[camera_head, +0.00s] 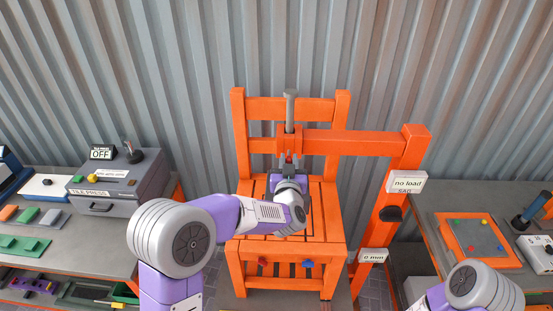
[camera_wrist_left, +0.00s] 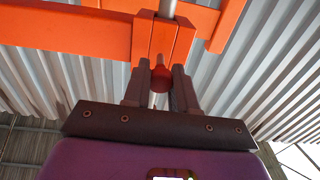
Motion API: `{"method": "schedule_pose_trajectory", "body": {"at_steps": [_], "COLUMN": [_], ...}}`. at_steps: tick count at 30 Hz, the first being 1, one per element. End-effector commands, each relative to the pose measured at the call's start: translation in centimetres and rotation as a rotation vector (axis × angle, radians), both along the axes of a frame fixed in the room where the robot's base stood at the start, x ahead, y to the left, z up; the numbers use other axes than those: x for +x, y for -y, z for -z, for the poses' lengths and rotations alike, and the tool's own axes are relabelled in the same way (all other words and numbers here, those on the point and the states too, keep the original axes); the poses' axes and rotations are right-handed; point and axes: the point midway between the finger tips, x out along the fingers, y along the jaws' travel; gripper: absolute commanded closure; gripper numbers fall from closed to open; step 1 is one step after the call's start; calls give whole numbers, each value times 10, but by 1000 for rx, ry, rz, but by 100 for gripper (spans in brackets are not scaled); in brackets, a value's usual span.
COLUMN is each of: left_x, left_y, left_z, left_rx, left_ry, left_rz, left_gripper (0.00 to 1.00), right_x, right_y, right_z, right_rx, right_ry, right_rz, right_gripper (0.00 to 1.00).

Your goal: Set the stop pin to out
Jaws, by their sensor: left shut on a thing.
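An orange frame with a long crossbeam (camera_head: 345,143) stands over an orange slatted chair (camera_head: 290,247). A grey vertical rod (camera_head: 291,105) passes through the orange block at the left end of the beam. A small red knob (camera_wrist_left: 160,77), which looks like the stop pin, sits at that block; its shaft is mostly hidden. My left gripper (camera_head: 289,162) reaches up to it from the front. In the left wrist view, the fingers of my left gripper (camera_wrist_left: 161,88) stand on both sides of the red knob and are shut on it. My right gripper is out of view.
A signboard reading "no load" (camera_head: 407,183) and one reading "0 mm" (camera_head: 373,256) hang on the orange post. A grey tile press (camera_head: 100,190) stands on the left bench. The right bench holds an orange-framed board (camera_head: 478,240). Corrugated metal wall stands behind.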

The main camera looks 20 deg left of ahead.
Motion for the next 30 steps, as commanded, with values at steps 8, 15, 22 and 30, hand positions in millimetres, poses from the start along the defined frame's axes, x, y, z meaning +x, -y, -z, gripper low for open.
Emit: {"method": "schedule_pose_trajectory", "body": {"at_steps": [8,15,22,30], "left_x": [-3,-3,-3,-32], "left_y": [7,5,5,12], "left_z": [1,1,0,1], "left_rx": [2,1,1,1], "left_ry": [-2,-2,0,0], "left_rz": [8,5,5,8], "left_gripper": [100,51,51,51], "right_x": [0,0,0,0], "right_y": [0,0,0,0], "right_z": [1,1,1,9], "right_rx": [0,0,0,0], "right_ry": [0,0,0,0], "right_rz": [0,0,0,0], "right_gripper": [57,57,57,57]}}
